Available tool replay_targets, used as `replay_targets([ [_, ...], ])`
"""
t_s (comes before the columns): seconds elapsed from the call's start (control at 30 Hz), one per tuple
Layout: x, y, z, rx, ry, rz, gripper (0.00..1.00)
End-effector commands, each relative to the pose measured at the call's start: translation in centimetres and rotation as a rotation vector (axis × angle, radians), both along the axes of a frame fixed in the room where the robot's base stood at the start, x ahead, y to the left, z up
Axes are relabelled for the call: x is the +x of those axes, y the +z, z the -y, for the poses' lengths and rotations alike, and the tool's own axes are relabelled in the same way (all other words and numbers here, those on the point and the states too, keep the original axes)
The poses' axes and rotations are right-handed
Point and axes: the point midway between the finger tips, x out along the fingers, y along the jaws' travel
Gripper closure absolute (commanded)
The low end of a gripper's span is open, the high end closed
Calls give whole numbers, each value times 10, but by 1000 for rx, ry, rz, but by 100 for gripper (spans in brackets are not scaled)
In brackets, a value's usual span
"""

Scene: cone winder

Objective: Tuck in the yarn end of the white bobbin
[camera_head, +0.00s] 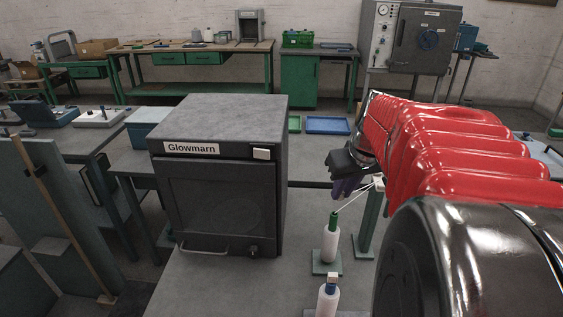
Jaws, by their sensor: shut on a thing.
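A white bobbin (331,246) with a green top stands upright on a green base in the lower middle of the head view. A thin white yarn end (356,198) rises from near its top toward a small white piece on a green post at the right. My gripper (342,192), dark with purple fingers, hangs just above and beside the bobbin's top. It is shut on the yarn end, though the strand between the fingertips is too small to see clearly.
A second white bobbin (327,299) stands nearer, at the bottom edge. The green post (368,226) rises close to the right of the first bobbin. A large dark Glowmarn box (222,200) stands to the left. Bare grey tabletop (240,285) lies in front of it.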

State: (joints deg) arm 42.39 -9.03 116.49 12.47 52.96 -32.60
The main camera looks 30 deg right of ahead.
Motion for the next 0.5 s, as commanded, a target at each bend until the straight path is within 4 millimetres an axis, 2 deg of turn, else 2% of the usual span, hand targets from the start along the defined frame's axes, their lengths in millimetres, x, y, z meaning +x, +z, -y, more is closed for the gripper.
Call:
replay_targets([
  [0.27, 5, -2, -6, 0, 17, 0, 94],
  [0.5, 6, -18, -7, 1, 19, -1, 94],
])
